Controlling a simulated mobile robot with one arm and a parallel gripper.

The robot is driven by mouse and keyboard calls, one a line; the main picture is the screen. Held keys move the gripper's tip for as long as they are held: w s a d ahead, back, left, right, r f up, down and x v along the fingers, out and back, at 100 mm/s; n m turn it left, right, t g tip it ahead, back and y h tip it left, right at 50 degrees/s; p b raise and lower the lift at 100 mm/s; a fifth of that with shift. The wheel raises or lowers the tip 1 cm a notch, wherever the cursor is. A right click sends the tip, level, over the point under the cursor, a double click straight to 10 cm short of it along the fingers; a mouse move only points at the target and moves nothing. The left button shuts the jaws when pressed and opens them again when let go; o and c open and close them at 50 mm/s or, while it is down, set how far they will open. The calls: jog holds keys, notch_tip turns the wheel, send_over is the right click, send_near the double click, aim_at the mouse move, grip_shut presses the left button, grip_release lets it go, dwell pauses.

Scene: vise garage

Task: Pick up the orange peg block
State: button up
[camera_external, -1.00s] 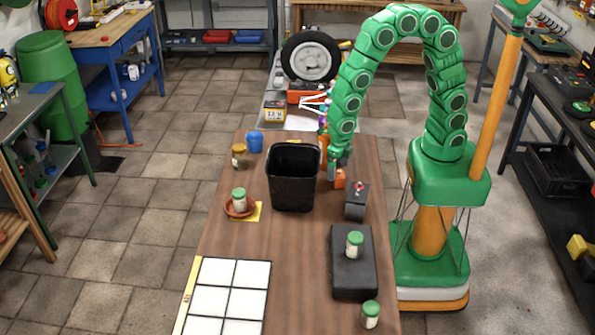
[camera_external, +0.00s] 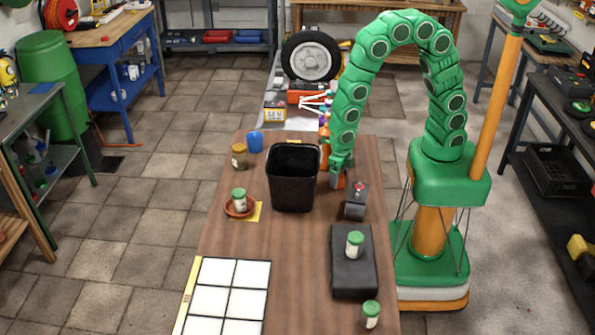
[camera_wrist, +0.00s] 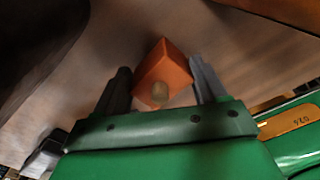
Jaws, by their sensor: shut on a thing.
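The orange peg block (camera_wrist: 166,66) sits between the two dark fingers of my gripper (camera_wrist: 160,78) in the wrist view. A round tan peg end shows on its near face. My gripper is shut on the block, with one finger at each side. In the external view my gripper (camera_external: 338,180) is low at the right edge of the wooden table (camera_external: 230,275), just right of the black bin. The block is mostly hidden there. I cannot tell whether it is clear of the tabletop.
The tall black bin (camera_external: 292,188) stands close left of my gripper. A small dark box with a red knob (camera_external: 356,203) is close to the right. A green-lidded jar (camera_external: 355,244) stands on a black block (camera_external: 345,285) nearer the front.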

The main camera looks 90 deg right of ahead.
jog(key=shift+c, duration=0.7)
jog(key=shift+r, duration=0.1)
